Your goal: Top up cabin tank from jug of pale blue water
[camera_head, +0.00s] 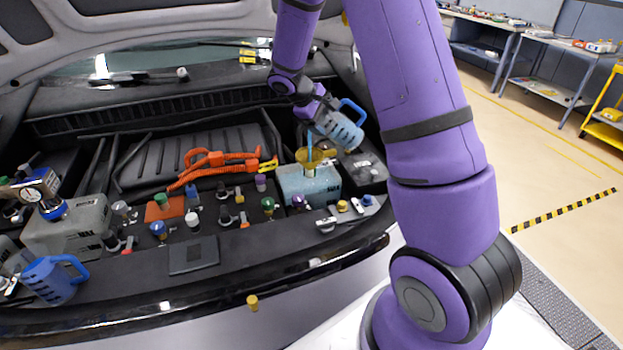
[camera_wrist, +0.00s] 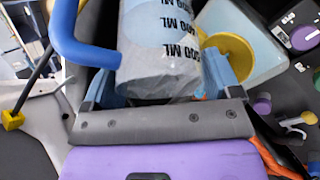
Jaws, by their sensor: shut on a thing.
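My gripper (camera_head: 322,113) is shut on a clear jug (camera_head: 343,131) with a blue handle and holds it tilted above the right side of the engine bay. A narrow pale blue stream (camera_head: 310,143) runs down from the jug into a yellow funnel (camera_head: 309,158). The funnel stands in the top of a translucent tank (camera_head: 306,184) with pale blue tint. In the wrist view the jug (camera_wrist: 160,50) with black ML marks sits between my fingers (camera_wrist: 150,92), with the funnel (camera_wrist: 234,50) and tank (camera_wrist: 262,28) beyond. The level inside the tank is unclear.
Orange cables (camera_head: 215,163) and several coloured caps lie left of the funnel. A yellow cap (camera_head: 252,302) is at the front edge. The raised hood hangs overhead.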

